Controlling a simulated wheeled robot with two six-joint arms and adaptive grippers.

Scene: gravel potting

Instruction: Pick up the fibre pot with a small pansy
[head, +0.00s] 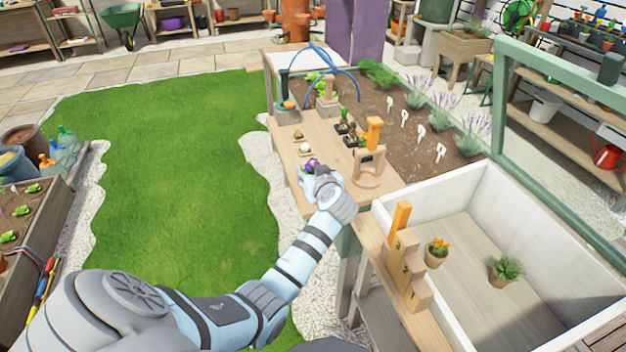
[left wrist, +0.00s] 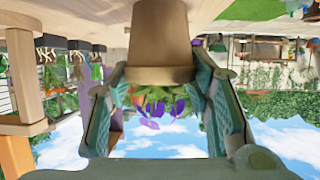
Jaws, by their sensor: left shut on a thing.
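The fibre pot with a small pansy (left wrist: 160,45) is brown and shows in the left wrist view, which is upside down. Its purple flowers and green leaves (left wrist: 158,108) hang between my fingers in that picture. My left gripper (left wrist: 160,92) is shut on the pot, with a finger on each side near its rim. The pot's base is at or close to the wooden bench top; I cannot tell if it touches. In the head view the purple pansy (head: 312,163) shows just beyond my left gripper (head: 318,173), which hides most of the pot. My right gripper is not in view.
The narrow wooden bench (head: 290,150) holds small items left of a wooden stand with an orange handle (head: 374,135). Black seedling pots (head: 346,128) stand behind. At the right, a white-walled bed (head: 480,200) holds an orange-flowered pot (head: 437,252) and a green potted plant (head: 504,271).

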